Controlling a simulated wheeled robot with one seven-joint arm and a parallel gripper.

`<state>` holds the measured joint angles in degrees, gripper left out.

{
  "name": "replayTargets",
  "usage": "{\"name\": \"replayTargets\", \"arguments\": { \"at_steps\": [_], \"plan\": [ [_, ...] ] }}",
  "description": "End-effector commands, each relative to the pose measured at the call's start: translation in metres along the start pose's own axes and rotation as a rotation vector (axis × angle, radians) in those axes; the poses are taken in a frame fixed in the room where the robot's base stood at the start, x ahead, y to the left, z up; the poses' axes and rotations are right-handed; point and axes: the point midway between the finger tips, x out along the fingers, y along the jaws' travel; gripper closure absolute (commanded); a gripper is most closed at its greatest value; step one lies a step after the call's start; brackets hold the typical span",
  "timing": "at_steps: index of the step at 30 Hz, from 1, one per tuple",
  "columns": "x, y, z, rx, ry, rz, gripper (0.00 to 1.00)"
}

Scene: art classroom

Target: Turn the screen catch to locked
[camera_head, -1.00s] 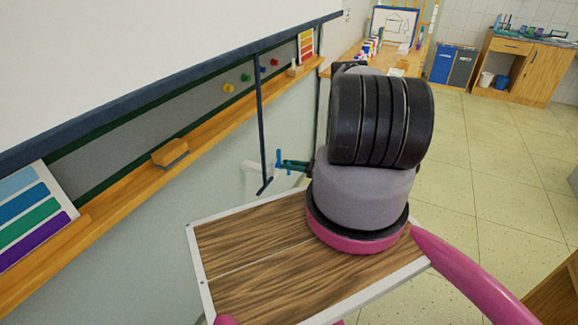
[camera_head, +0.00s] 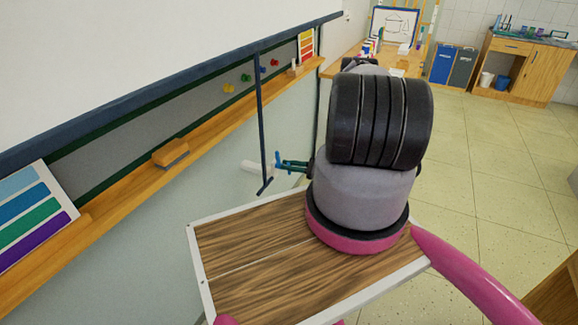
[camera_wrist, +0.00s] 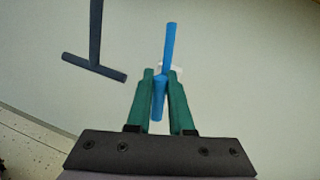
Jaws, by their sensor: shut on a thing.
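The screen catch has a blue lever (camera_head: 277,158) on a white mount (camera_head: 254,167) at the pale wall, below the wooden ledge. In the wrist view the blue lever (camera_wrist: 169,45) stands nearly upright with a slight lean, its top end to the right. My gripper (camera_wrist: 160,76) is shut on the lever, one green finger on each side. The lever's lower end shows between the fingers. A little of the white mount shows behind the fingertips. In the head view my gripper (camera_head: 292,164) is partly hidden behind my arm. I cannot read any lock mark.
A dark T-shaped pull bar (camera_head: 262,120) hangs from the white screen (camera_head: 130,50), just left of the catch; it also shows in the wrist view (camera_wrist: 95,66). The wooden ledge (camera_head: 110,190) holds an eraser (camera_head: 170,152). Open floor lies at right.

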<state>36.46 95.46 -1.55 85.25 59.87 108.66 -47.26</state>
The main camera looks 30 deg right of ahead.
Motion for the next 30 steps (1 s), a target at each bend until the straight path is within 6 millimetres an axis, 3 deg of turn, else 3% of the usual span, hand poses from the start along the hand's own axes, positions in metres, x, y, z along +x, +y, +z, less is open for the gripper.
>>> {"name": "replayTargets", "arguments": {
  "at_steps": [30],
  "plan": [
    [0.001, 0.018, -0.011, -0.938, 0.195, 0.003, 1.00]
  ]
}}
